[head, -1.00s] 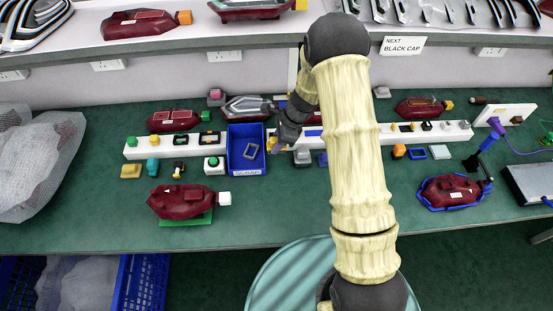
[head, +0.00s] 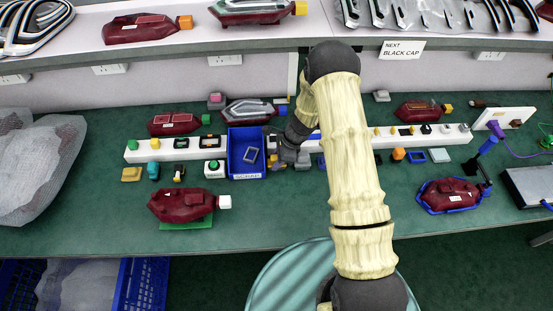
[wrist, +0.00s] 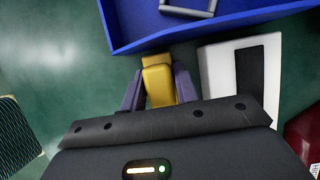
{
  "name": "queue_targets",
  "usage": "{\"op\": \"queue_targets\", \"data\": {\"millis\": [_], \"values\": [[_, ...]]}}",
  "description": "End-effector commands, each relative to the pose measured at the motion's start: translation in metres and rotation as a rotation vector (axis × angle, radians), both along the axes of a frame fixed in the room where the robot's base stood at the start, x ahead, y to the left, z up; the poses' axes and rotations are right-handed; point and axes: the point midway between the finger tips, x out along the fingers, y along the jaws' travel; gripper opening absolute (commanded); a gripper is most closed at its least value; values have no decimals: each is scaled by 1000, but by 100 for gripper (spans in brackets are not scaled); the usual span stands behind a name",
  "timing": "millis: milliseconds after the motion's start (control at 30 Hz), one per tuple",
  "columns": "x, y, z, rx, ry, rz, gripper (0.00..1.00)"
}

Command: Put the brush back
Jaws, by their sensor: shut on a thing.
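My gripper (wrist: 158,73) is shut on a yellow block-like thing (wrist: 159,86), held between its purple fingers in the wrist view. I cannot tell whether this is the brush; only its yellow part shows. The held thing is just outside the wall of the blue bin (wrist: 112,30). In the head view my gripper is a dark shape (head: 288,152) close to the right side of the blue bin (head: 232,160); its fingers are hard to make out there. No brush bristles are clear in either view.
A grey frame (head: 250,155) lies in the blue bin. A white block with a black top (wrist: 238,72) stands right of my gripper. A white strip (head: 145,153) with small parts runs along the green bench. Dark red lamps, one on a green mat (head: 196,225), stand around. The front bench is fairly clear.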

Motion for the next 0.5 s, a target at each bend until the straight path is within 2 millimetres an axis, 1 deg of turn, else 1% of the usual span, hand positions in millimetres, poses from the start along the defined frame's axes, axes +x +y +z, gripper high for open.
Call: {"op": "queue_targets", "data": {"millis": [133,267,300,367,400,500], "values": [[0,0,0,0,0,1,9],[0,0,-3,0,0,1,9],[0,0,-2,0,0,1,38],[0,0,-2,0,0,1,50],[0,0,-2,0,0,1,52],[0,0,-2,0,0,1,52]]}}
